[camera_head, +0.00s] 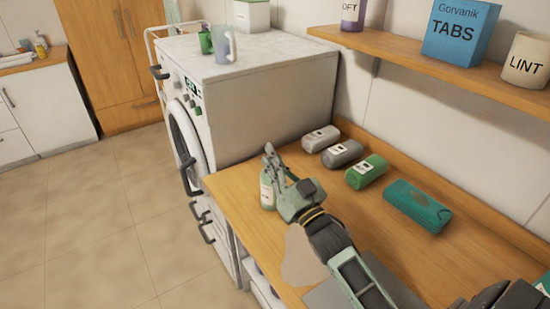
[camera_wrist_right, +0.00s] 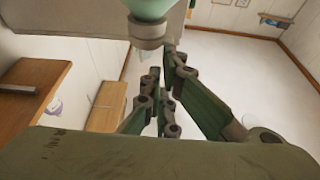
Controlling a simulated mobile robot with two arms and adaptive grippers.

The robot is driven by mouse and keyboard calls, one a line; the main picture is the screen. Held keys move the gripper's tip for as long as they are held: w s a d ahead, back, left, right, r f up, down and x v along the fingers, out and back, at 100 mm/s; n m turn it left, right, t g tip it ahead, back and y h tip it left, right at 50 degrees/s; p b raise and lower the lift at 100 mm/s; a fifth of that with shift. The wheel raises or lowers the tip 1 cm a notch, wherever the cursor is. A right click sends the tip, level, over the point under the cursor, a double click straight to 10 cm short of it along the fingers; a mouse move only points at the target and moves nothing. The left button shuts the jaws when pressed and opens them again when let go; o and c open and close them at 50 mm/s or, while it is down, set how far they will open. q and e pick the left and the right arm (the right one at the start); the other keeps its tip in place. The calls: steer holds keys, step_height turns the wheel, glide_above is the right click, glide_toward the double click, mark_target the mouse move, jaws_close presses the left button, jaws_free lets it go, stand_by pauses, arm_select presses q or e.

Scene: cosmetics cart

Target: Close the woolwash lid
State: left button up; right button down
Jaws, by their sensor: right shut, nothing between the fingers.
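The woolwash bottle (camera_head: 267,190) is pale green with a white label and stands upright near the left edge of the wooden counter. My right gripper (camera_head: 269,150) is shut and empty, with its fingers beside and above the bottle's top, which they partly hide. In the right wrist view the bottle's green body and pale grey top (camera_wrist_right: 148,32) show at the upper edge, close to the shut fingers (camera_wrist_right: 163,90). I cannot tell whether they touch, or how the lid stands. My left gripper is not in view.
The wooden counter (camera_head: 400,262) holds several rolled towels, grey, green and teal (camera_head: 417,205), right of my gripper. A white washing machine (camera_head: 255,95) stands behind it with a mug (camera_head: 223,45) on top. A wall shelf (camera_head: 440,65) overhangs the counter at the right.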

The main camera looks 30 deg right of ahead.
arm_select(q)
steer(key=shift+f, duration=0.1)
arm_select(e)
steer(key=shift+a+f+n, duration=0.15)
steer(key=shift+n, duration=0.35)
step_height(320, 180, up, 4)
steer(key=p, duration=0.4)
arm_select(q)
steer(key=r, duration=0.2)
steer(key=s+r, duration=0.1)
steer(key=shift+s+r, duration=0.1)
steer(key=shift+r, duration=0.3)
arm_select(e)
steer(key=v, duration=1)
